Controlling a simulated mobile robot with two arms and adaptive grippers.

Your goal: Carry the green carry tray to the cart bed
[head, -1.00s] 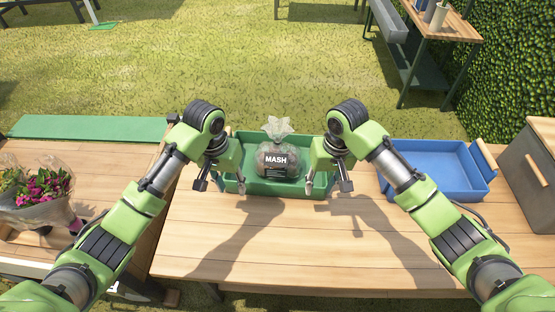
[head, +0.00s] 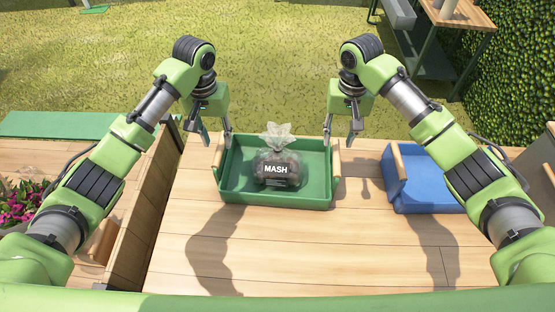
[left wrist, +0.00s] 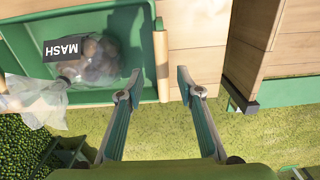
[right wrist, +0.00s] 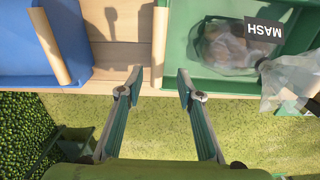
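The green carry tray (head: 275,199) stands on the wooden table with a clear bag marked MASH (head: 279,170) in it. It has a wooden handle at each end. My left gripper (head: 217,139) is open and empty above the tray's left handle (head: 218,151). In the left wrist view this handle (left wrist: 161,66) lies beyond and between the open fingertips. My right gripper (head: 340,141) is open and empty above the right handle (head: 336,159). The right wrist view shows that handle (right wrist: 159,48) between and beyond the fingertips. I cannot tell for sure which surface is the cart bed.
A blue tray (head: 428,196) stands right of the green one. At the left, past a raised wooden side (head: 142,225), is a lower wooden surface (head: 75,165) with pink flowers (head: 22,202). The table's front part (head: 300,255) is clear. A hedge rises at the right.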

